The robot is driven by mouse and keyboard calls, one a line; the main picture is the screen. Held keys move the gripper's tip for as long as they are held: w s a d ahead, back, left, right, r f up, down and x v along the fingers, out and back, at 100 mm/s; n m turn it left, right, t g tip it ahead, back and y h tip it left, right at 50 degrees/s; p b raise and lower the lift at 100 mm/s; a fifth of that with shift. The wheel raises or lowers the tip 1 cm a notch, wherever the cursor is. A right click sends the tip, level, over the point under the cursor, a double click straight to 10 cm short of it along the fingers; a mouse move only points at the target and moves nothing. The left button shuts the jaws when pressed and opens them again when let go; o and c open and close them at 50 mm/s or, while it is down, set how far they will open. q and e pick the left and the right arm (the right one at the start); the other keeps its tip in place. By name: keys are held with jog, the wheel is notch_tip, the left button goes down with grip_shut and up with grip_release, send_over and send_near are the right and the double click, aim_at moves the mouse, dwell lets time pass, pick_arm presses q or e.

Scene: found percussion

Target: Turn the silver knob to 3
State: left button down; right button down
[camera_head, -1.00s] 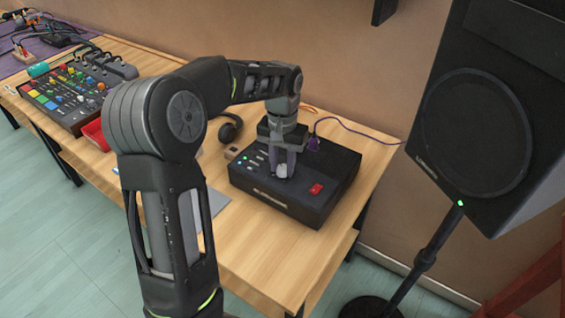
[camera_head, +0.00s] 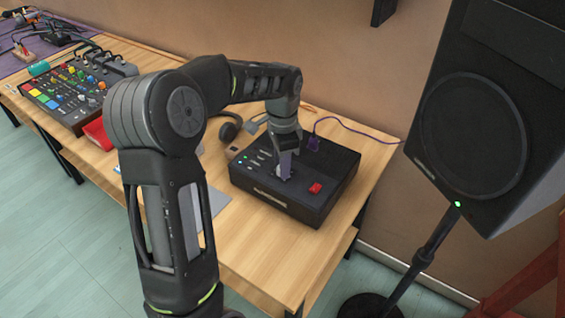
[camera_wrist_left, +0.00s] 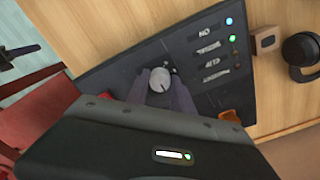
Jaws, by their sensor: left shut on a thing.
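The silver knob (camera_wrist_left: 159,80) is on top of a black box (camera_head: 326,170) on the wooden table. In the left wrist view it sits between the two fingers of my left gripper (camera_wrist_left: 160,84), with a dark pointer mark on its face. In the head view my left gripper (camera_head: 284,174) points down onto the box and its fingers hide most of the knob. My left gripper is shut on the knob. The numbers around the knob are too small or hidden to read. My right gripper is not in view.
A mixer (camera_head: 75,93) stands at the left, and a speaker (camera_head: 470,135) on a stand at the right.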

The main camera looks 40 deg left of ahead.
pick_arm(q)
jog(key=shift+m, duration=0.6)
jog(key=c, duration=1.1)
grip_release()
notch_tip(320, 180, up, 8)
jog(key=shift+f, duration=0.1)
